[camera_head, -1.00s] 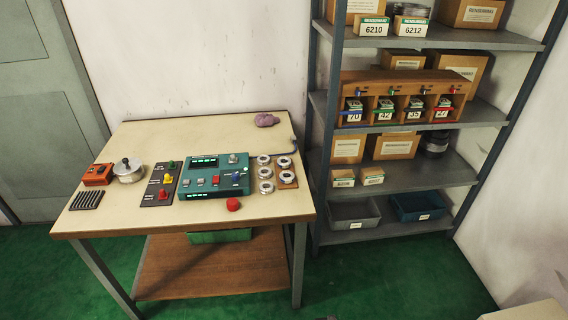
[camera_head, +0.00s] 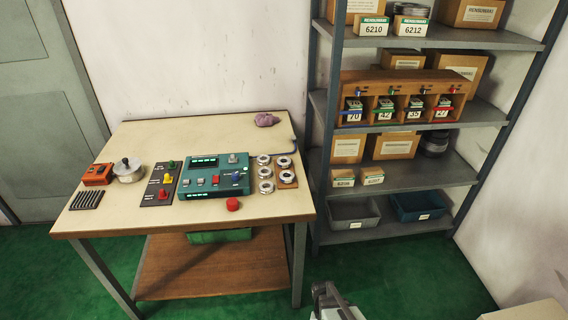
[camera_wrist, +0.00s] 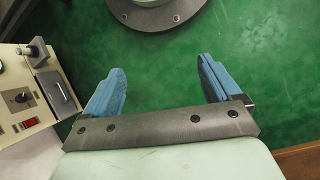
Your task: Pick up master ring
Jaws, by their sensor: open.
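Several silvery rings (camera_head: 266,187) lie at the right of the table, beside the teal device; two of them, one being this ring (camera_head: 287,176), are on a small brown board. On the shelf, a wooden rack (camera_head: 356,86) has compartments with items labelled 70, 42, 35 and 27. I cannot tell which thing is the master ring. My gripper (camera_wrist: 161,75) shows in the wrist view with its two blue fingers wide apart and nothing between them. It is over the green floor, away from the rings. Part of my arm shows at the bottom of the head view.
The table (camera_head: 135,137) also holds a teal control box (camera_head: 214,176), a black switch panel (camera_head: 160,184), a silver pot (camera_head: 129,171), an orange box (camera_head: 97,174), a red button (camera_head: 233,204) and a purple cloth (camera_head: 266,120). The shelf unit (camera_head: 480,113) stands at right. The table's back middle is clear.

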